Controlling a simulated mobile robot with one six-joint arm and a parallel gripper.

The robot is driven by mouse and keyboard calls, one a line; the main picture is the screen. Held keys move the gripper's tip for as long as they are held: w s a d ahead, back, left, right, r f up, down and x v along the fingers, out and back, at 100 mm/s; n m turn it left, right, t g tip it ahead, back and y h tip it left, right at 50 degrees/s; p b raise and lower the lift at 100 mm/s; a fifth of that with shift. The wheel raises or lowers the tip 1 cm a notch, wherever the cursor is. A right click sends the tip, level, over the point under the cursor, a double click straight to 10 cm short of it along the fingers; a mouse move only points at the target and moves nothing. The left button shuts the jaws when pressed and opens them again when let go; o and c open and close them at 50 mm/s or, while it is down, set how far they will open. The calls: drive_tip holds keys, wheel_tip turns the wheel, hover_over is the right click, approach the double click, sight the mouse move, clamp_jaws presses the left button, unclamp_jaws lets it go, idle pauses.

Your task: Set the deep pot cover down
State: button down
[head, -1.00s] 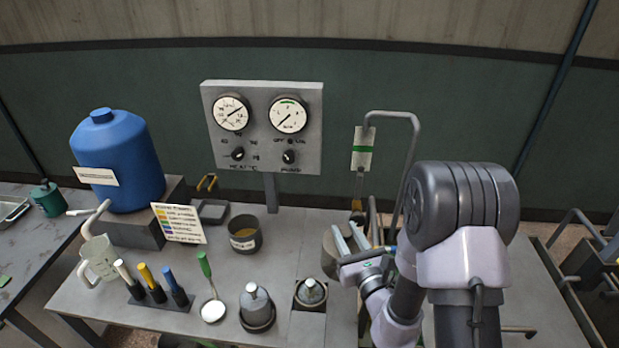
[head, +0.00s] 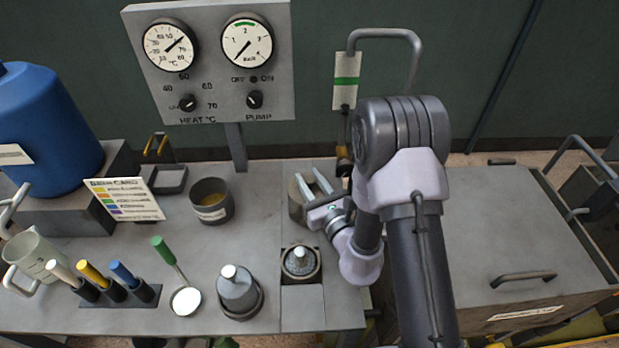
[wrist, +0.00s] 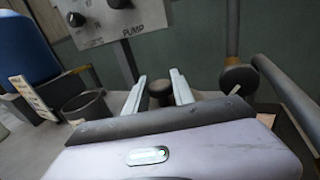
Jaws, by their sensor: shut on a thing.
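My gripper (head: 311,182) reaches over the back right part of the bench, with its two pale fingers pointing away from me. A grey, round, deep piece that looks like the pot cover (head: 296,212) shows at the fingers, partly hidden by them. In the wrist view a dark round knob (wrist: 160,89) sits between the fingers (wrist: 158,84). My gripper is shut on the cover, seemingly at this knob. The cover's underside and any gap to the bench are hidden. In front of it, a grey pot with a knobbed top (head: 300,262) sits in a square recess.
Another knobbed grey pot (head: 238,291) and a small pot (head: 211,200) stand to the left. A gauge panel (head: 212,60) rises behind. A bent pipe (head: 385,33) stands right of the panel. A large flat lid with handles (head: 470,235) lies right of my arm.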

drive_tip(key=shift+f, duration=0.6)
drive_tip(key=shift+f+b, duration=0.6)
drive_tip(key=shift+b, duration=0.15)
drive_tip(key=c, duration=1)
unclamp_jaws()
drive_tip(key=shift+d, duration=0.1)
